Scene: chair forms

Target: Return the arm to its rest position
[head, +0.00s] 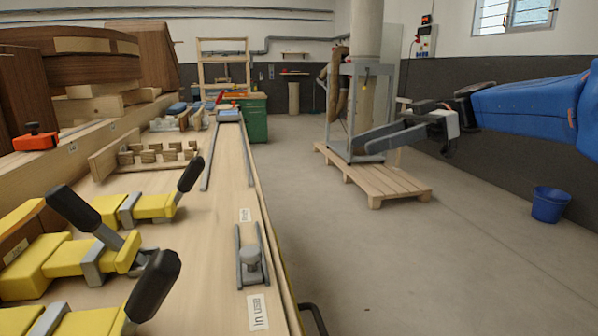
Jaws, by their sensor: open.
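My arm, in a blue sleeve, reaches in from the right edge of the head view, roughly level. My gripper (390,128) is at its left end, in the air over the open floor side of the bench. Its fingers point left and stand apart, with nothing seen between them. It is clear of the workbench (225,185). Behind it in the picture is a grey metal frame (344,105) on a wooden pallet (376,185); I cannot tell the distance between them.
Yellow clamps with black handles (90,255) fill the bench's near left. A knob fixture (250,262) sits by the label "In use" (259,312). A wooden rack (158,155) stands farther back. A blue bucket (549,204) is on the right. The floor between is clear.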

